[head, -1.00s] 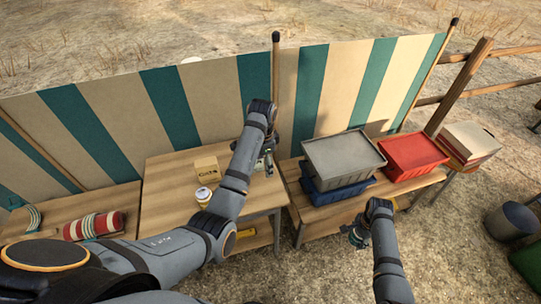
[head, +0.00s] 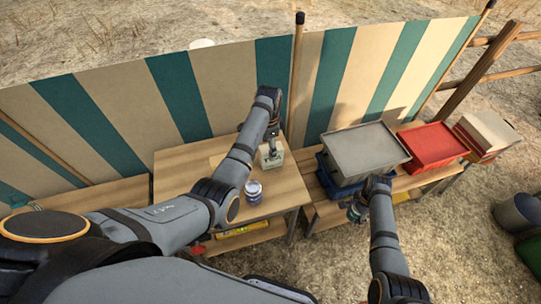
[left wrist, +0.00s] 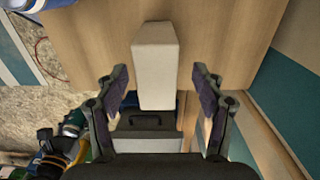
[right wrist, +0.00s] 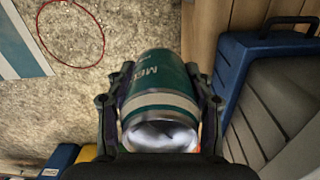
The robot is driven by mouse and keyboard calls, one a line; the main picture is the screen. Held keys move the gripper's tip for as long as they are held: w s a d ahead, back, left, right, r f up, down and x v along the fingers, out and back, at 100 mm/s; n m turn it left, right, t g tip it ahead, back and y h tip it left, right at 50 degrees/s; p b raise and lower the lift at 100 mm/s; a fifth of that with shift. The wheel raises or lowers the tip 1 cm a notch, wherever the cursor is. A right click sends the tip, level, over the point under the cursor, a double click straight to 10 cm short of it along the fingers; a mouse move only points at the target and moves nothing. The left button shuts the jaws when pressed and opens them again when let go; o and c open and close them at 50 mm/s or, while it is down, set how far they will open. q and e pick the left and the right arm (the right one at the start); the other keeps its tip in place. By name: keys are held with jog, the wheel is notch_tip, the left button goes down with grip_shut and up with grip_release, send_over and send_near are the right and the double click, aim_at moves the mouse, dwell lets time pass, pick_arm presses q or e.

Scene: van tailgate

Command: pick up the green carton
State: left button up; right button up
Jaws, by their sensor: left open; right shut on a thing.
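A small pale carton (head: 272,158) stands on the wooden table, its green hardly showing. In the left wrist view the carton (left wrist: 155,62) looks off-white and lies between the fingers. My left gripper (left wrist: 160,85) is open, with a gap on each side of the carton. In the head view my left gripper (head: 272,146) is over the carton and partly covers it. My right gripper (right wrist: 160,100) is shut on a green flask (right wrist: 160,88) with a pale band and lettering. In the head view my right gripper (head: 360,205) is in front of the bins.
A blue-and-white jar (head: 253,192) stands near the table's (head: 180,185) front edge. A grey bin (head: 365,148) is stacked on a blue bin (head: 332,182), beside a red bin (head: 432,147). The striped screen (head: 220,95) stands close behind the table.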

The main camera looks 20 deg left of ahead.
pick_arm(q)
jog(key=shift+d, duration=0.1)
jog(key=f, duration=0.5)
jog(key=shift+w+d, duration=0.1)
jog(key=shift+d, duration=0.15)
jog(key=c, duration=1)
jog(key=shift+c, duration=0.2)
